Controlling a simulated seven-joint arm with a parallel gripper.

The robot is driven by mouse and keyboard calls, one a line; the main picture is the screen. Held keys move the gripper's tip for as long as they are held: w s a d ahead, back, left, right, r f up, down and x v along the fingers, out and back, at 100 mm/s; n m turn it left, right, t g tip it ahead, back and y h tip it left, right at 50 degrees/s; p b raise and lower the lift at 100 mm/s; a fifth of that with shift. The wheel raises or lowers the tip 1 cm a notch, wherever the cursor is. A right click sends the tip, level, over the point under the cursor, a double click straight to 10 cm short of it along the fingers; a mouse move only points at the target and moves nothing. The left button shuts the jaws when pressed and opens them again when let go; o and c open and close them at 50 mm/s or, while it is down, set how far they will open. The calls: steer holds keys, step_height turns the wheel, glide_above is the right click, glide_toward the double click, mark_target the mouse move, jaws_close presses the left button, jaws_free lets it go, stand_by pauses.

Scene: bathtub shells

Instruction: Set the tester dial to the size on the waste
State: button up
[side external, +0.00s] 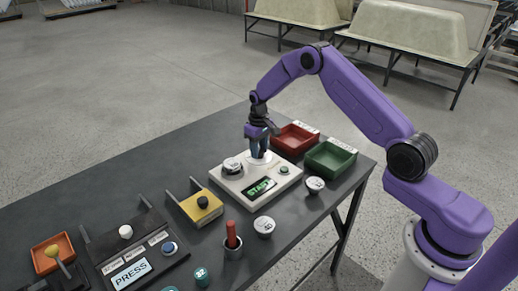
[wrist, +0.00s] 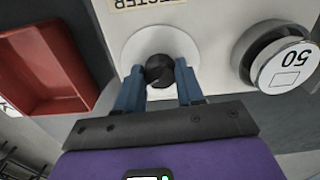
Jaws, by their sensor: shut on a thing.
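The tester (side external: 262,200) is a pale box on the dark table, with a lit green display (side external: 259,188) that seems to read START. Its dial is a black knob (wrist: 159,70) on a white disc (wrist: 135,50). My gripper (side external: 259,151) points down over the disc, and in the wrist view its blue fingers (wrist: 160,88) are shut on the knob from both sides. A round waste (side external: 233,164) sits on the tester beside the dial; in the wrist view its white top (wrist: 288,66) reads 50, upside down. Any dial markings are hidden or too small to read.
A red tray (side external: 296,138) and a green tray (side external: 331,157) stand behind the tester. Two more round wastes (side external: 315,184) (side external: 264,226) lie in front.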

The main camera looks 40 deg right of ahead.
steer(key=o, duration=1)
steer(key=shift+o, duration=0.2)
step_height(320, 180, up, 18)
steer(key=shift+f, duration=0.25)
